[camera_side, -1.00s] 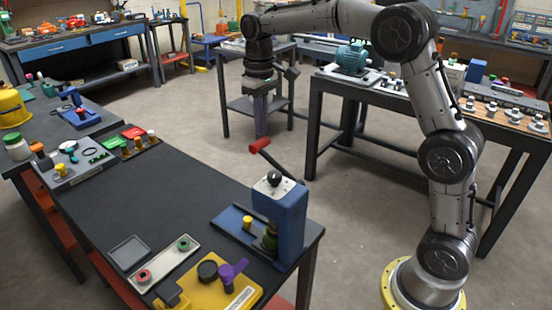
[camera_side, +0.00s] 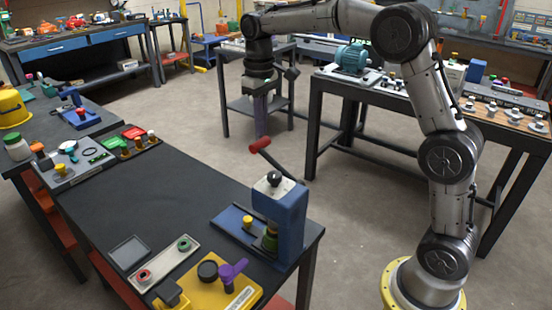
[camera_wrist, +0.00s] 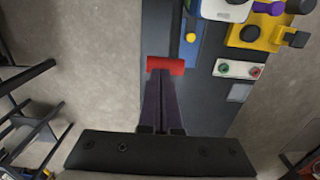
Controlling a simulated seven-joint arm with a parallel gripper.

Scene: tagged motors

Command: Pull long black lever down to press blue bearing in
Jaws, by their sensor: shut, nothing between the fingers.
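The long black lever (camera_side: 277,162) slants up and left from the blue press (camera_side: 279,218) and ends in a red grip (camera_side: 262,146). In the wrist view the red grip (camera_wrist: 165,64) lies across the tips of my fingers. My gripper (camera_side: 262,134) is shut and empty, pointing down, with its tips at or just above the grip; whether they touch I cannot tell. In the wrist view my gripper (camera_wrist: 160,76) also shows its two fingers together. A green and dark stack (camera_side: 270,240) sits under the press. I cannot make out a blue bearing there.
The press stands near the right edge of the dark table (camera_side: 150,205). A yellow fixture (camera_side: 215,292) and a pale plate (camera_side: 165,262) with ringed parts lie in front. The lever's grip overhangs open floor. Another bench (camera_side: 330,85) stands behind, right.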

